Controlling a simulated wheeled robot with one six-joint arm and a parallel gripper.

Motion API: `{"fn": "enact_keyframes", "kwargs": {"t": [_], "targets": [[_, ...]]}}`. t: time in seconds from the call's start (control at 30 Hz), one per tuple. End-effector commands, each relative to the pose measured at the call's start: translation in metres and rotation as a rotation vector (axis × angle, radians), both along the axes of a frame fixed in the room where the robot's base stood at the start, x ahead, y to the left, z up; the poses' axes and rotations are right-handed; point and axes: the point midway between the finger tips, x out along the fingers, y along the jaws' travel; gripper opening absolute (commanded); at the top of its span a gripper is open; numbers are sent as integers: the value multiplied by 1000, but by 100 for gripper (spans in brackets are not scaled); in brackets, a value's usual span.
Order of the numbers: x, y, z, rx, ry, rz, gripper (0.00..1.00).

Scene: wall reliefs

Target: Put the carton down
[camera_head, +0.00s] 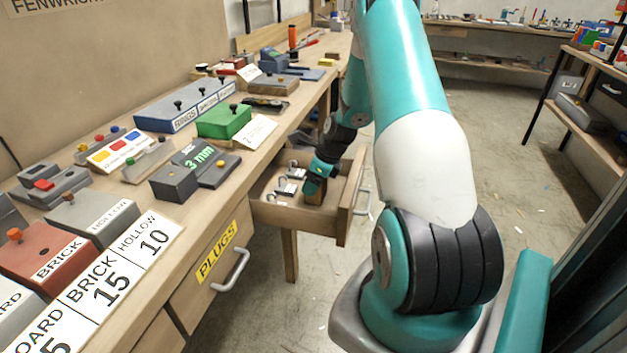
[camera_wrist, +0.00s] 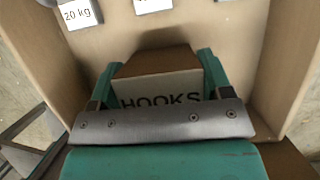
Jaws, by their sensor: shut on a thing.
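The carton (camera_wrist: 160,84) is a small brown box with a pale label reading HOOKS, seen in the wrist view between the two teal fingers of my gripper (camera_wrist: 158,78). My gripper is shut on it. In the head view my gripper (camera_head: 318,178) is inside an open wooden drawer (camera_head: 298,219), with the brown carton (camera_head: 315,192) below it. The carton is at the drawer's right part, beside several grey hooks. I cannot tell whether its underside touches the drawer floor.
Grey hooks (camera_head: 287,187) lie in the drawer's left part; one has a 20 kg tag (camera_wrist: 77,14) in the wrist view. The drawer's side walls stand close around my gripper. The workbench (camera_head: 225,170) above holds several boxes, including a green one (camera_head: 223,121). A closed PLUGS drawer (camera_head: 217,262) is nearer.

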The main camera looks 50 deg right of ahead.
Motion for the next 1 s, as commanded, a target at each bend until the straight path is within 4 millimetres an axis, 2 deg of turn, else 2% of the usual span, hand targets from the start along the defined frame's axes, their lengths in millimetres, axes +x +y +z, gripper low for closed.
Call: {"fn": "enact_keyframes", "kwargs": {"t": [0.23, 0.27, 0.37, 0.6, 0.73, 0.87, 1.0], "targets": [[0, 0, -1, 0, -1, 0, 42], [0, 0, -2, -1, 0, 0, 74], [0, 0, -1, -1, 0, 0, 97], [0, 0, -1, -1, 0, 0, 98], [-1, -1, 6, -2, -2, -2, 98], [-8, -5, 25, -4, -4, -2, 98], [-19, -10, 55, -5, -4, -4, 98]]}}
